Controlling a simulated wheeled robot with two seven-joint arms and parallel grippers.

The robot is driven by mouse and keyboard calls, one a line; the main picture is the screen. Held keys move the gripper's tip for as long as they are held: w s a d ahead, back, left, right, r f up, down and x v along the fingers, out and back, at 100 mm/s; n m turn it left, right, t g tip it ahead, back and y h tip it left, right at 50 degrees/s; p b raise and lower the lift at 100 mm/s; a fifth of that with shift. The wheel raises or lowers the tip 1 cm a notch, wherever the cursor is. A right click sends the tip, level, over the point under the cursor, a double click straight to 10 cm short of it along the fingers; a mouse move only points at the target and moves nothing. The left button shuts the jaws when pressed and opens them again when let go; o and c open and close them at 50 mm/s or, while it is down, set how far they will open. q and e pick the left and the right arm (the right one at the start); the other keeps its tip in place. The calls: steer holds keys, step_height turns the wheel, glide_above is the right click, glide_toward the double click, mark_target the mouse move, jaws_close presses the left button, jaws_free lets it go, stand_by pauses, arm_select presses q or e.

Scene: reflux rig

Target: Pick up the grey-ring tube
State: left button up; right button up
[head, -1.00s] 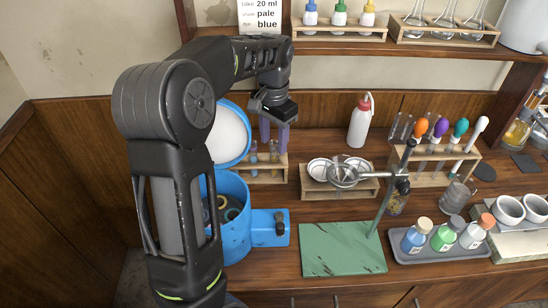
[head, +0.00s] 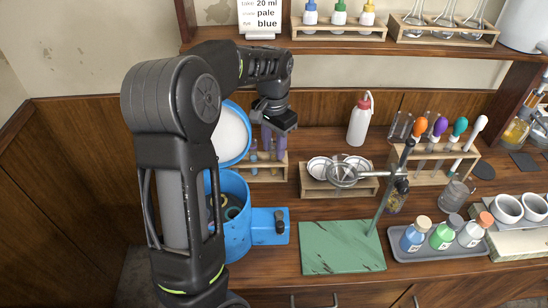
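My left gripper (head: 274,143) hangs down over the small wooden tube rack (head: 265,178) behind the blue centrifuge. Its two purple fingers show a little apart, with nothing clearly seen between them. Slim tubes (head: 254,152) stand upright in that rack, close under and beside the fingertips. Their ring colours are too small to tell, so I cannot say which is the grey-ring tube. The fingers and arm hide part of the rack's tubes. My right gripper is not in view.
The blue centrifuge (head: 238,243) stands open at the left, its lid (head: 231,137) raised beside my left arm. A wooden rack with dishes (head: 338,191), a stand on a green base (head: 342,248) and a grey bottle tray (head: 440,252) are to the right. A white wash bottle (head: 359,122) stands behind.

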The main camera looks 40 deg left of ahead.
arm_select(q)
jaws_close()
steer(key=shift+r, duration=0.1)
stand_by(0.3)
steer(key=shift+r+b, duration=0.55)
steer(key=shift+r, duration=2.9)
steer(key=w+d+p, duration=0.2)
steer(key=w+d, duration=1)
steer(key=d, duration=0.1)
steer(key=shift+w, duration=0.2)
